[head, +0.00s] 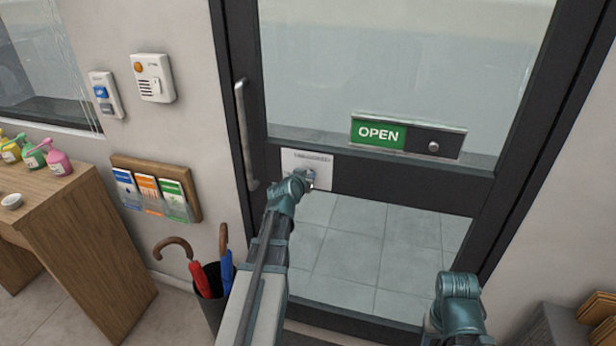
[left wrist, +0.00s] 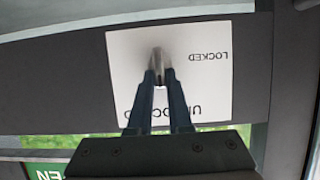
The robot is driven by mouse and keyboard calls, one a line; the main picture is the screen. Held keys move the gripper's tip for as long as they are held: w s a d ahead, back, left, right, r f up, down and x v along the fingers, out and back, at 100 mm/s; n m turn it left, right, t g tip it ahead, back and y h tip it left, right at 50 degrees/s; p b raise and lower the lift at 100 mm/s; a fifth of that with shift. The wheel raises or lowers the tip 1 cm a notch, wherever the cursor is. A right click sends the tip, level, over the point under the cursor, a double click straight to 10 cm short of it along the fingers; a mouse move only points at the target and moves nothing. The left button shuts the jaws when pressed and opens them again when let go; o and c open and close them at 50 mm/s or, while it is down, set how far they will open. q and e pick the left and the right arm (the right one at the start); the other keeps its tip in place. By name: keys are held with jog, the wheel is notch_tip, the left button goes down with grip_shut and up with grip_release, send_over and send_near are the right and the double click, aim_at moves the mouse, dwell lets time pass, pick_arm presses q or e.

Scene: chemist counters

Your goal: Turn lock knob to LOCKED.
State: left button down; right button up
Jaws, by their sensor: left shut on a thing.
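A white lock plate (head: 322,170) is on the dark rail of the glass door, beside the long handle. My left gripper (head: 308,182) is at the plate and covers part of it. In the left wrist view, which is upside down, the plate (left wrist: 205,85) reads LOCKED at picture right and UNLOCKED at the bottom, partly hidden by the fingers. The grey lock knob (left wrist: 158,60) is between my left fingertips (left wrist: 160,78), which are shut on it. Its grip stands upright in that picture, in line with UNLOCKED rather than LOCKED.
The vertical door handle (head: 245,135) is just left of the plate. A green OPEN sign (head: 378,134) is on the door at right. An umbrella stand (head: 213,305), a leaflet rack (head: 152,165) and a wooden counter (head: 85,245) are at left.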

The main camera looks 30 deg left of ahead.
pick_arm(q)
jog(key=shift+a, duration=0.1)
jog(key=n+t+h+b, duration=0.1)
jog(key=n+h+b, duration=0.1)
jog(key=n+b, duration=0.1)
jog(key=a+f+n+t+h+b, duration=0.1)
jog(key=n+t+h+b, duration=0.1)
jog(key=n, duration=0.3)
jog(key=f+n+t+h+b, duration=0.1)
jog(key=n+h+b, duration=0.1)
jog(key=n+b, duration=0.3)
jog(key=shift+s+a+t, duration=0.1)
jog(key=shift+a+t, duration=0.2)
dwell(0.5)
jog(key=shift+r+n, duration=0.1)
jog(key=shift+n, duration=0.2)
jog(key=c, duration=1)
grip_release()
jog(key=shift+o, duration=0.8)
